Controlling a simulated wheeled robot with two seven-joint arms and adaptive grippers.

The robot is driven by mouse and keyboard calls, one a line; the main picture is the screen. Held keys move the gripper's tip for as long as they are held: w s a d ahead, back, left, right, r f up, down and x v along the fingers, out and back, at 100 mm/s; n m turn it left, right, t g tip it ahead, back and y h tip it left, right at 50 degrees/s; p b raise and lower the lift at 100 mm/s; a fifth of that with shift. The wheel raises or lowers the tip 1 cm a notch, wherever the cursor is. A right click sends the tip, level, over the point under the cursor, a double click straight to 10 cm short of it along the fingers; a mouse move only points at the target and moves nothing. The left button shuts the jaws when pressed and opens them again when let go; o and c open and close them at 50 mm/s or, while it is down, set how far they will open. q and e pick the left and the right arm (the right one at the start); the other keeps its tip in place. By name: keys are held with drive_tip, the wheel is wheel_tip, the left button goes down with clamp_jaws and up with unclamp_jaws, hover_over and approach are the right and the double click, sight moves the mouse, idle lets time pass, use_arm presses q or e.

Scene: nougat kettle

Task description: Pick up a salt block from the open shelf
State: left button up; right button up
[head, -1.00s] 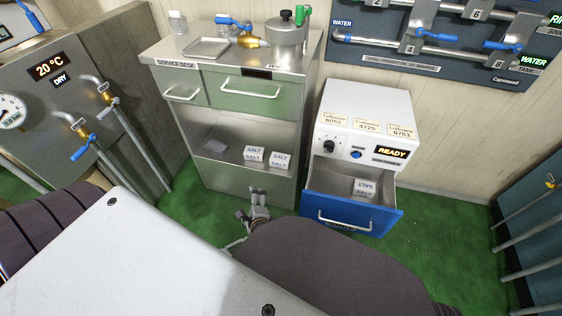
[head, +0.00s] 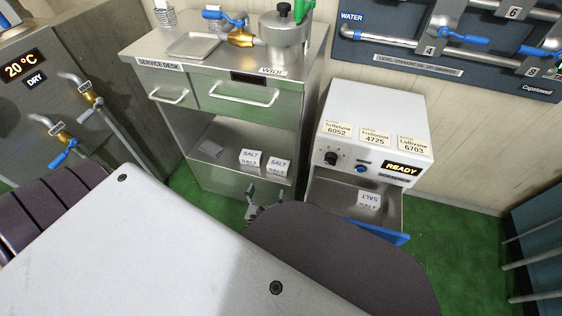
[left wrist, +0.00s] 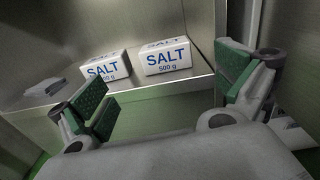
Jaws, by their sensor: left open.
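Two white salt blocks with blue lettering sit side by side on the open shelf (head: 215,172) of the service desk. In the head view they are the left salt block (head: 250,159) and the right salt block (head: 279,166). In the left wrist view the left block (left wrist: 107,66) and right block (left wrist: 168,60) lie ahead, beyond my fingers. My left gripper (head: 262,202) is open and empty in front of the shelf, its green-padded fingers (left wrist: 168,92) wide apart. The right block appears between the fingers, the left one nearer the left finger. My right gripper is not in view.
A flat grey item (head: 210,149) lies at the shelf's left. The shelf's side walls flank the opening. A kettle (head: 284,32) and tray (head: 193,45) stand on top.

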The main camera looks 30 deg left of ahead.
sight(276, 169)
use_arm(q)
drive_tip(key=shift+w+f+m+h, duration=0.2)
drive_tip(key=shift+w+m+h, duration=0.15)
drive_tip(key=shift+m+h, duration=0.2)
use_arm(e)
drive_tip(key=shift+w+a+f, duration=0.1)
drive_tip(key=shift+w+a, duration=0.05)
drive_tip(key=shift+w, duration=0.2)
use_arm(q)
drive_tip(key=shift+y, duration=0.25)
drive_tip(key=b+x, duration=0.2)
drive_tip(key=x, duration=0.5)
drive_tip(key=shift+w, duration=0.2)
drive_tip(key=shift+w+a, duration=0.15)
drive_tip(key=shift+w, duration=0.4)
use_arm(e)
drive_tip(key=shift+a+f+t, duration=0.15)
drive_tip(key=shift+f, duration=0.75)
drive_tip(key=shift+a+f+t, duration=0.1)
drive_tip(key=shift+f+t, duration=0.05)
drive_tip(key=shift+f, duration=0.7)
